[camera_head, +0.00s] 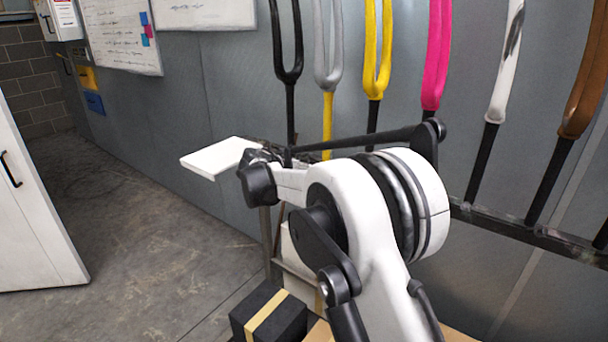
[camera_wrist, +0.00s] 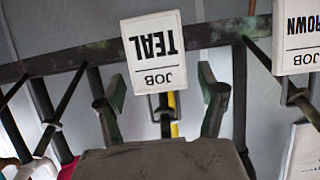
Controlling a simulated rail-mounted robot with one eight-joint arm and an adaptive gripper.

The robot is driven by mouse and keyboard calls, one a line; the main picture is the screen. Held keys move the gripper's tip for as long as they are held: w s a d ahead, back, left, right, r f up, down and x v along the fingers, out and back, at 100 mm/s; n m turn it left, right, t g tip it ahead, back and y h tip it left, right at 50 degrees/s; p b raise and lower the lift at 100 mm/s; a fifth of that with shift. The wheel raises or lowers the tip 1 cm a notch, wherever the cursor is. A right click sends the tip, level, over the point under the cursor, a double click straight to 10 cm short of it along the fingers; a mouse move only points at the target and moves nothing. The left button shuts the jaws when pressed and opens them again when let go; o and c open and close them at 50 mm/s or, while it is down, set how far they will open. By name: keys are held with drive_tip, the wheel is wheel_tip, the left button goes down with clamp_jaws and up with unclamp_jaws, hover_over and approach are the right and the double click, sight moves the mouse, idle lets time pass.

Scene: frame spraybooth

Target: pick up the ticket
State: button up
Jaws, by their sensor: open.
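In the wrist view a white ticket (camera_wrist: 153,48) reads "JOB TEAL" upside down. It is between and just beyond the tips of my gripper (camera_wrist: 160,95), in front of a dark rail, with a small metal clip at its lower edge. My gripper's fingers are spread, one on each side of the ticket's near part, and I see no clear contact. A second ticket (camera_wrist: 297,38) reads "BROWN" at the right edge, partly cut off. In the head view my arm hides most of the gripper, and I cannot make out the ticket's print.
The dark rail (camera_wrist: 70,62) crosses the wrist view, with dark rods near it. In the head view, coloured forks (camera_head: 376,60) stand along the grey wall. A white flat panel (camera_head: 220,157) shows past my arm. A black box (camera_head: 268,312) sits below.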

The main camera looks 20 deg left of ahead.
drive_tip(key=c, duration=1.2)
drive_tip(key=shift+s+r, duration=0.1)
drive_tip(key=v, duration=0.5)
drive_tip(key=r+v, duration=0.1)
drive_tip(key=v, duration=0.4)
drive_tip(key=r+v, duration=0.1)
drive_tip(key=v, duration=0.4)
drive_tip(key=shift+r, duration=0.1)
